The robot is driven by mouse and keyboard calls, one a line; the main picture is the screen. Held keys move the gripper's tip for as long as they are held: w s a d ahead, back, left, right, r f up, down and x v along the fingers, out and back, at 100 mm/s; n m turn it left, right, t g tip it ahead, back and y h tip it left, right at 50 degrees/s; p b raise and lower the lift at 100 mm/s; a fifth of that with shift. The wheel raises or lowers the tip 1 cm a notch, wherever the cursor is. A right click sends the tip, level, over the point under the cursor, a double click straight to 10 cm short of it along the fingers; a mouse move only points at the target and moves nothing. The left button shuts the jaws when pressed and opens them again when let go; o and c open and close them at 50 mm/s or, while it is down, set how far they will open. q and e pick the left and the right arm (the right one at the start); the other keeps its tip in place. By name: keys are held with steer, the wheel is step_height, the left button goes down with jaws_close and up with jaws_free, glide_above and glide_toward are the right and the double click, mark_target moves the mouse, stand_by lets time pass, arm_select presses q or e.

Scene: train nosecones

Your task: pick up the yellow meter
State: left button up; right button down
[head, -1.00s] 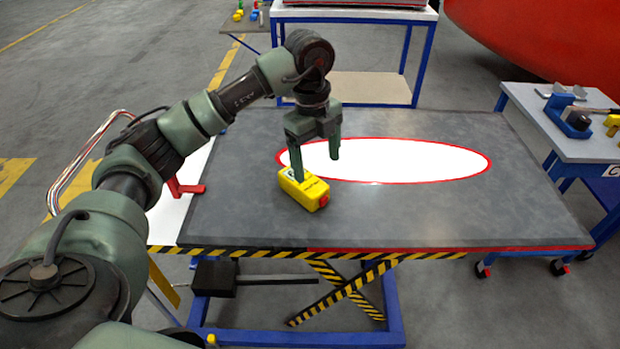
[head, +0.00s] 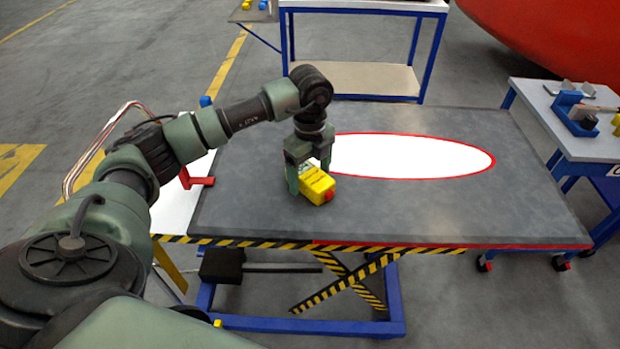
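The yellow meter (head: 316,186) lies on the dark grey top of the lift table (head: 400,215), near its left front part. It is a small yellow box with a red part at its right end. My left gripper (head: 309,180) points down at the meter with its fingers spread. One finger is in front of the meter's left end; the other is mostly hidden behind the meter. I cannot tell whether the fingers touch it. My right gripper is not in view.
A white ellipse with a red rim (head: 415,156) is on the table top behind the meter. A red clamp-like piece (head: 197,179) is at the left edge. A side table (head: 570,140) with a blue vise (head: 577,120) stands at the right.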

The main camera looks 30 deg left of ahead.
arm_select(q)
steer(key=c, duration=1.5)
jaws_close()
steer(key=shift+r, duration=0.15)
